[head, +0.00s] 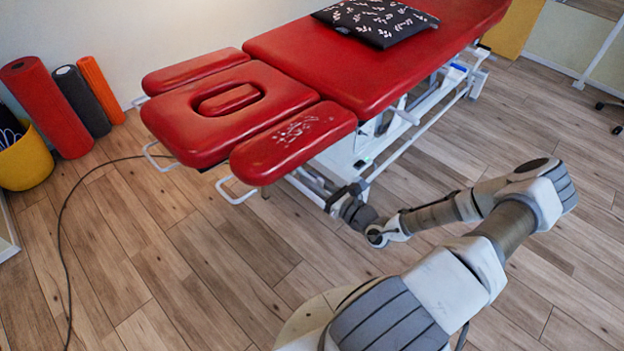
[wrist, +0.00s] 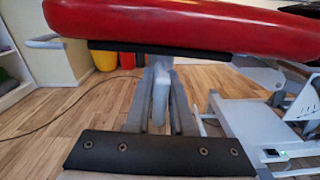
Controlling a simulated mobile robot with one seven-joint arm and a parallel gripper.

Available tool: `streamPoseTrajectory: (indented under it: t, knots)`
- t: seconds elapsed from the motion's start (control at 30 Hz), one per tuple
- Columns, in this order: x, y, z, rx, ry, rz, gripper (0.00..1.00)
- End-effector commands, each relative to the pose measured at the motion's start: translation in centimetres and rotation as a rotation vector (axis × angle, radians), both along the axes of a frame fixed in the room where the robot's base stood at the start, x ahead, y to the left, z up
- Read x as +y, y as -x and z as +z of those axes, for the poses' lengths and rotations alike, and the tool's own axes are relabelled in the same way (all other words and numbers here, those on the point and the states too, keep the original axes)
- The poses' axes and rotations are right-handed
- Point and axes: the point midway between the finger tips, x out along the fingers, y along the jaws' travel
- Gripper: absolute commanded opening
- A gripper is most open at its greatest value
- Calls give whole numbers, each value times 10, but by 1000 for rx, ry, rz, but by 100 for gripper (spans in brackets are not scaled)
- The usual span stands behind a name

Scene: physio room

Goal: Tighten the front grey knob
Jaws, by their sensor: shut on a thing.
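The red treatment table (head: 330,65) has a front end with a face-hole cushion (head: 215,115) and two side cushions. My gripper (head: 343,197) reaches in low beside the frame, under the near red armrest cushion (head: 292,143). In the wrist view my gripper (wrist: 158,88) has its two grey fingers closed around a pale grey upright piece (wrist: 160,95), which appears to be the front grey knob. The fingers hide its sides. In the head view I cannot make out the knob behind my gripper. Whether it is tight does not show.
A white metal frame (head: 385,140) with bars stands under the table, close to my gripper. A patterned dark pillow (head: 376,20) lies on top. Rolled mats (head: 46,105) and a yellow bin (head: 25,160) stand by the wall. A black cable (head: 62,250) crosses the open wooden floor.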

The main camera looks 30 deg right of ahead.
Motion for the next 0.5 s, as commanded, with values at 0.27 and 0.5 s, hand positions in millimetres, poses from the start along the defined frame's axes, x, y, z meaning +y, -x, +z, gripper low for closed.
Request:
streamPoseTrajectory:
  t: [0.27,0.5]
  knots:
    - [1,0,0,2,-5,1,0]
    - [1,0,3,24,-68,2,0]
